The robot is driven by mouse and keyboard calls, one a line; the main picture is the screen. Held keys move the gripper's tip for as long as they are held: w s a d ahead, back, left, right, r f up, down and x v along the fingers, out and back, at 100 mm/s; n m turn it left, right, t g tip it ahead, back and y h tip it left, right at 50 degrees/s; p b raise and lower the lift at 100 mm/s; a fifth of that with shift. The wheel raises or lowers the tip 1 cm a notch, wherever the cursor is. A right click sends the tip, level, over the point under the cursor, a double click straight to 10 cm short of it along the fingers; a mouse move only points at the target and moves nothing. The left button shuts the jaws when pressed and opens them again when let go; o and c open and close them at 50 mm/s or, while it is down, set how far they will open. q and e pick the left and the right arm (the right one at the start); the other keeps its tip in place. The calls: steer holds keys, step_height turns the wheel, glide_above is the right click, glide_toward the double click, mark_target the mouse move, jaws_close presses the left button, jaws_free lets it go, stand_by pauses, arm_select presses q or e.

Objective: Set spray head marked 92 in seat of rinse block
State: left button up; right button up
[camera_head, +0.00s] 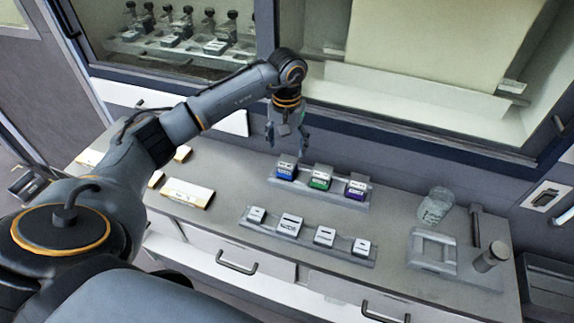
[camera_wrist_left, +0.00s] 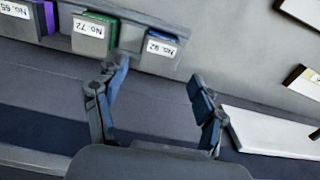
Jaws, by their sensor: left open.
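The spray head marked 92 (camera_head: 286,171) is a blue block with a white label. A grey open frame (camera_head: 418,262) at the right of the counter may be the rinse block; I cannot tell for sure. My right gripper is not in view.
A green block marked 72 (camera_head: 321,177) and a purple block (camera_head: 356,188) share the rack. A front rack (camera_head: 268,228) holds several white-topped pieces. A clear jar (camera_head: 435,206) and a grey post (camera_head: 490,257) stand at the right. White-topped boxes (camera_head: 187,193) lie at the left.

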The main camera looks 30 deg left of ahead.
mark_target(287, 162)
arm_select(q)
step_height(287, 162, down, 5)
steer(key=shift+r+b, duration=0.15)
steer(key=shift+b, duration=1.05)
steer(key=shift+f+b, duration=0.6)
steer(key=shift+f, duration=0.05)
steer(key=c, duration=1.3)
steer(key=shift+o, duration=0.2)
step_height(287, 162, up, 6)
steer(key=p, duration=0.2)
steer(key=shift+w+r+p, duration=0.1)
steer(key=shift+p, duration=0.3)
